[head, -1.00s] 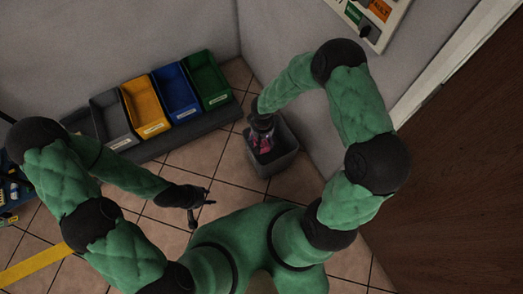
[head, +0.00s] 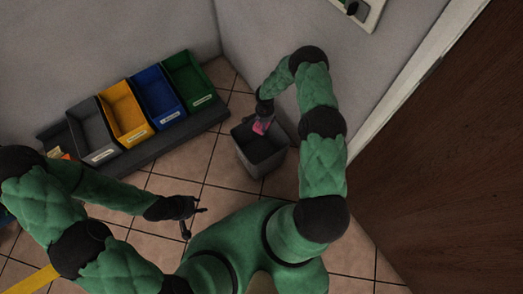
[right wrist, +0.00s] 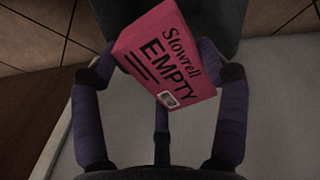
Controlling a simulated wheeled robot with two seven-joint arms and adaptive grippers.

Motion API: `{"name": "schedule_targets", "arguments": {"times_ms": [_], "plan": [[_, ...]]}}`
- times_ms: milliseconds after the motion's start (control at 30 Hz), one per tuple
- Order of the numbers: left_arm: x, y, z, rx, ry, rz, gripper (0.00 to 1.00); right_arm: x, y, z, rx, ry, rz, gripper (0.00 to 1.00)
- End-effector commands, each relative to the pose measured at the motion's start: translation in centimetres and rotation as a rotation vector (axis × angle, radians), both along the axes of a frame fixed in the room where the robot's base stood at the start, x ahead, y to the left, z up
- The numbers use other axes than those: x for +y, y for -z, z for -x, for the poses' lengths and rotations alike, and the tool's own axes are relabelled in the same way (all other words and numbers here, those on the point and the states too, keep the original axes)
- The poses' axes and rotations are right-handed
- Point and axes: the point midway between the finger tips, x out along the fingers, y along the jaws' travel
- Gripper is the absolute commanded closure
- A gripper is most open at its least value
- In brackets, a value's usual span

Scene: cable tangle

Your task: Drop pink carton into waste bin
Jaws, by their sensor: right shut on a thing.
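The pink carton (head: 261,127), marked "Stowrell EMPTY", is held by my right gripper (head: 263,120). In the head view it appears at the back edge of the grey waste bin (head: 262,160); its exact height above the rim is hard to tell. In the right wrist view the carton (right wrist: 165,60) sits tilted between the fingers of my right gripper (right wrist: 158,65), and part of the dark bin (right wrist: 232,20) shows behind it. My left gripper (head: 196,222) is open and empty, low over the floor to the left of the bin.
A row of grey, yellow, blue and green open bins (head: 125,112) stands on a dark base along the wall, left of the waste bin. Walls rise behind and right of the waste bin. A brown door (head: 440,170) is at the right. Tiled floor lies clear between.

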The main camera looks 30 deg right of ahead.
Motion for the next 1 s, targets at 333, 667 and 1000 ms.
{"name": "schedule_targets", "arguments": {"times_ms": [333, 667, 1000], "plan": [[0.0, 0.8, 0.0, 0.0, 0.0, 0.0, 0.6, -0.7, 2.1, -0.1, 0.001, 0.052, 0.001, 0.4], [0.0, 3.0, 0.0, 0.0, 0.0, 0.0, 0.6, -0.7, 5.5, -0.1, 0.0, 0.05, 0.001, 0.4], [0.0, 3.9, 0.0, 0.0, 0.0, 0.0, 0.6, -0.7, 7.1, -0.1, -0.002, 0.049, 0.002, 0.4]]}}
